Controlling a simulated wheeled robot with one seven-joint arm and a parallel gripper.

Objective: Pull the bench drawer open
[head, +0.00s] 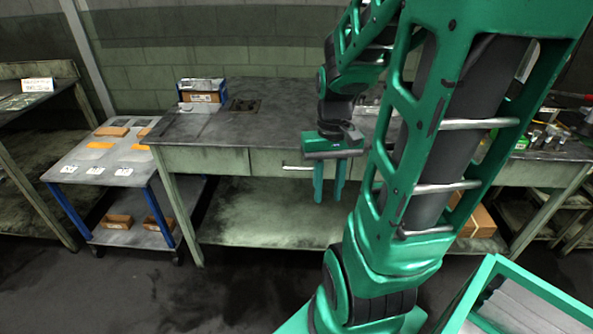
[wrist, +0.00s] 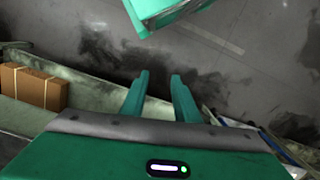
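The bench (head: 215,125) is a long dark-topped workbench with pale green sides, in the middle of the head view. Its drawer (head: 270,163) is in the front face under the top and looks shut. A light bar handle (head: 298,168) shows on the drawer front, left of my gripper; part of the drawer front is hidden behind my gripper and arm. My gripper (head: 329,198) points down in front of the bench, its green fingers apart with nothing between them. In the wrist view my gripper (wrist: 160,80) also shows two separated fingers above the floor. The handle is not clear in the wrist view.
A blue-legged cart (head: 105,165) with blocks stands left of the bench. A box (head: 200,92) sits on the bench top. Tools (head: 548,132) lie at the right end. A green-rimmed bin (head: 530,280) is at the lower right. The floor (head: 215,285) before the bench is clear.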

